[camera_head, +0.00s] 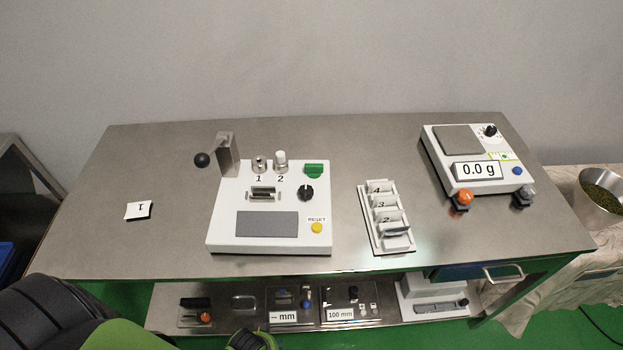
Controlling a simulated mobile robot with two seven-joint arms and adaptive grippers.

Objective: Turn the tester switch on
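The tester (225,215) is a white box on the metal table, left of the middle. It has a black rotary knob (306,193) with a white mark, a green piece (314,170) behind the knob, a blank grey panel (267,224) and a yellow RESET button (317,228). I cannot tell from here which control is the switch or its state. A metal post with a black ball lever (202,160) stands at its back left. Parts of my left arm show at the bottom left, away from the tester. No gripper fingers are in view.
A white rack (373,232) with numbered slots stands right of the tester. A scale (430,153) reading 0.0 g is at the back right. A card marked 1 (138,210) lies at left. Devices sit on the lower shelf (385,313). The table's front edge is clear.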

